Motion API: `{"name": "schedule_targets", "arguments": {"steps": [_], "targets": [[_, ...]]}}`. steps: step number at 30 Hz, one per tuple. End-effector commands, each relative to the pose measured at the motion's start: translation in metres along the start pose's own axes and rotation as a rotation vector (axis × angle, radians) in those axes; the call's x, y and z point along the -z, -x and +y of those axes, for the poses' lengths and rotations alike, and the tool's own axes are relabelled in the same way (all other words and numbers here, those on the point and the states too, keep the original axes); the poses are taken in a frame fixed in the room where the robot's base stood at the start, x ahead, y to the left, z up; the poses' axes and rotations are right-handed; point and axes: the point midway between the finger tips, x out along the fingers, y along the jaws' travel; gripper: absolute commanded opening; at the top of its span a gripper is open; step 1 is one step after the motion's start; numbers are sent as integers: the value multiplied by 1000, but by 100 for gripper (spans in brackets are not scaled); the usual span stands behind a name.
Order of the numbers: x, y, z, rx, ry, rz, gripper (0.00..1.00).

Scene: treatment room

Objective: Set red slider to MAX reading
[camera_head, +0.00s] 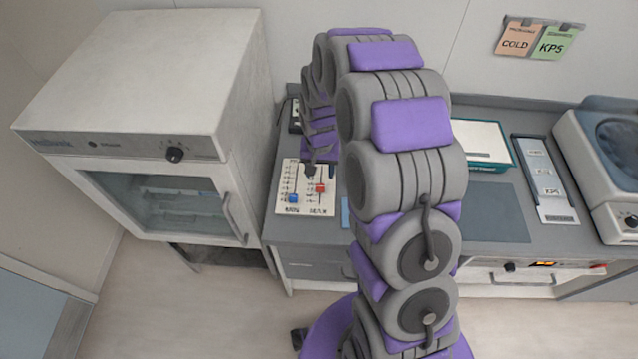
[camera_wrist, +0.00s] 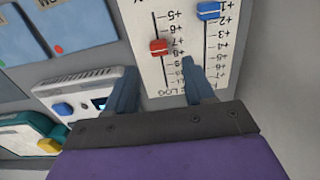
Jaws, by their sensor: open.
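The white slider panel (camera_head: 284,180) lies on the grey counter, with MIN and MAX printed along its near edge. Its red slider (camera_head: 320,188) is in the right slot, part way along the track, above the MAX label. The blue slider (camera_head: 293,198) is in the left slot, nearer the MIN label. In the wrist view the panel is upside down; the red slider (camera_wrist: 159,47) sits by the printed scale, apart from the blue slider (camera_wrist: 208,10). My gripper (camera_wrist: 160,88) is open and empty, its fingers either side of the red slider's line, short of the knob.
A white cabinet (camera_head: 135,75) with a glass door stands close left of the panel. A small device (camera_wrist: 75,88) with a blue button lies beside the panel in the wrist view. A blue-grey mat (camera_head: 495,215) and a white-topped box (camera_head: 485,140) are right of my arm.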

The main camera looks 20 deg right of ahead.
Motion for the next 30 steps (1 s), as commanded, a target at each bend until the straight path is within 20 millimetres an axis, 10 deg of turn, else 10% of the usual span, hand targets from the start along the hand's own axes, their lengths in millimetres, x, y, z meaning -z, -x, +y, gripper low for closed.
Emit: {"name": "schedule_targets", "arguments": {"steps": [12,24,30], "targets": [[-1,-63,-2,-1,1,1,53],[0,-69,-1,0,0,2,53],[0,-68,-1,-1,0,2,34]]}}
